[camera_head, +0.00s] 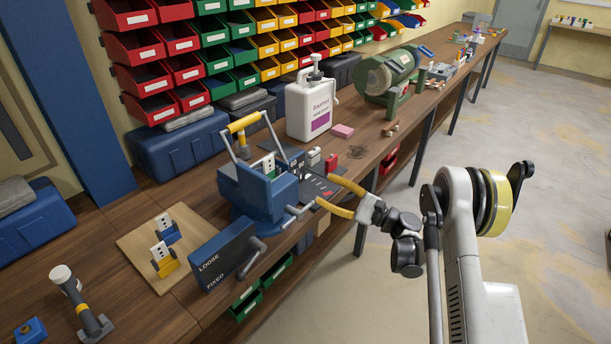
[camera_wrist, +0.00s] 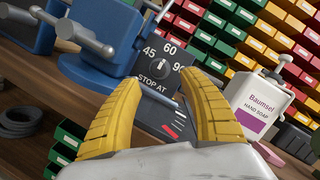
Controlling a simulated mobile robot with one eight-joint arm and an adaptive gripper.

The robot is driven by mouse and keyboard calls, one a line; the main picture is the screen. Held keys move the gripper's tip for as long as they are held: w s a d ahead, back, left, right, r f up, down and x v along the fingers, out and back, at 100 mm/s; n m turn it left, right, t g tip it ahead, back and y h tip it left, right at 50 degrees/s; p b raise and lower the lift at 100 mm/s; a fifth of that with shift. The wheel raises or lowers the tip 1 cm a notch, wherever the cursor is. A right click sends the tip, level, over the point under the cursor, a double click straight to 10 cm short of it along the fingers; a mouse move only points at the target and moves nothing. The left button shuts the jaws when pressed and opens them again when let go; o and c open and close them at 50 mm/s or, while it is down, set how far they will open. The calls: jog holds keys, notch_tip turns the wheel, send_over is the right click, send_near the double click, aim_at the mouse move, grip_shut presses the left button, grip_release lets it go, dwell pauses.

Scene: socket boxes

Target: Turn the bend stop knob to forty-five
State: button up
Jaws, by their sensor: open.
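The bend stop knob (camera_wrist: 162,66) is a small dark dial with a white mark, on a dark panel (camera_wrist: 158,88) printed STOP AT, 45, 60 and 90. Its mark points roughly upward in the wrist view; I cannot tell which number it meets. The panel is fixed to the blue bending machine (camera_head: 262,192) on the bench. My gripper (camera_head: 324,191) is at the panel's front side, its two yellow fingers spread apart and empty. In the wrist view my gripper (camera_wrist: 164,80) frames the knob between its fingertips, not visibly touching it. I cannot make out the knob in the head view.
A metal lever (camera_head: 298,215) sticks out from the machine near my fingers. A LOOSE/FIXED board (camera_head: 222,252) stands at its left. A white soap jug (camera_head: 309,108) and pink block (camera_head: 343,131) stand behind. The floor at right is clear.

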aim_at(301, 179)
jog(key=shift+m+t+y, duration=0.3)
jog(key=shift+m+y, duration=0.1)
jog(key=shift+y, duration=0.3)
jog(key=b+x, duration=0.1)
jog(key=x, duration=0.2)
jog(key=f+b+x, duration=0.1)
jog(key=x, duration=0.1)
jog(key=b+x, duration=0.1)
jog(key=x, duration=0.2)
jog(key=shift+w+a+f, duration=0.15)
jog(key=shift+w+a, duration=0.1)
jog(key=shift+a, duration=0.2)
grip_shut()
